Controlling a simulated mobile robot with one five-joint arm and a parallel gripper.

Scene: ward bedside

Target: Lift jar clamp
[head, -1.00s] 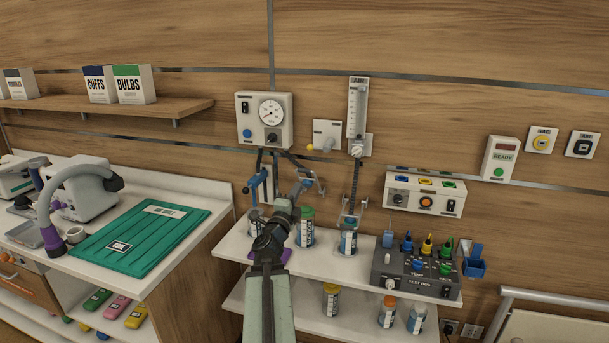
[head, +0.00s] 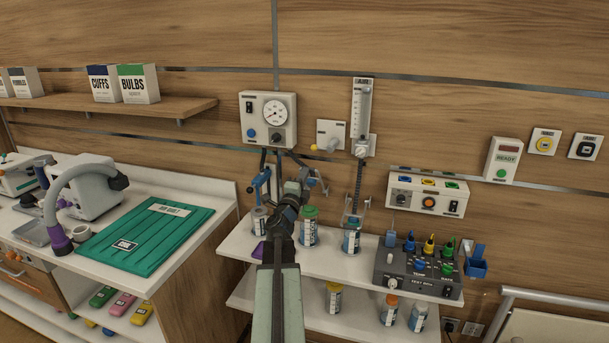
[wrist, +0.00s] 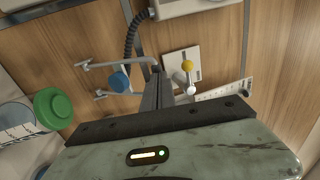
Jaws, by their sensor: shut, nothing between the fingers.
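A jar clamp (head: 317,182) with thin metal arms is on the wall above a green-lidded jar (head: 309,234), partly hidden behind my gripper (head: 303,175). In the wrist view, this clamp (wrist: 90,66) shows two arms and a round blue knob (wrist: 120,82). The shut, empty fingers of my gripper (wrist: 160,78) are just right of the knob, and I cannot tell if they touch the clamp. The jar's green lid (wrist: 52,108) is at left. Another clamp with a blue handle (head: 262,183) is left of my gripper; a third clamp (head: 354,212) is over a jar at right.
A gauge box (head: 268,120) and a plate with a yellow knob (head: 331,135) are on the wall above. A flowmeter tube (head: 361,115) hangs to their right. A dark test box (head: 420,270) stands at the shelf's right end. A green mat (head: 150,238) lies on the left counter.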

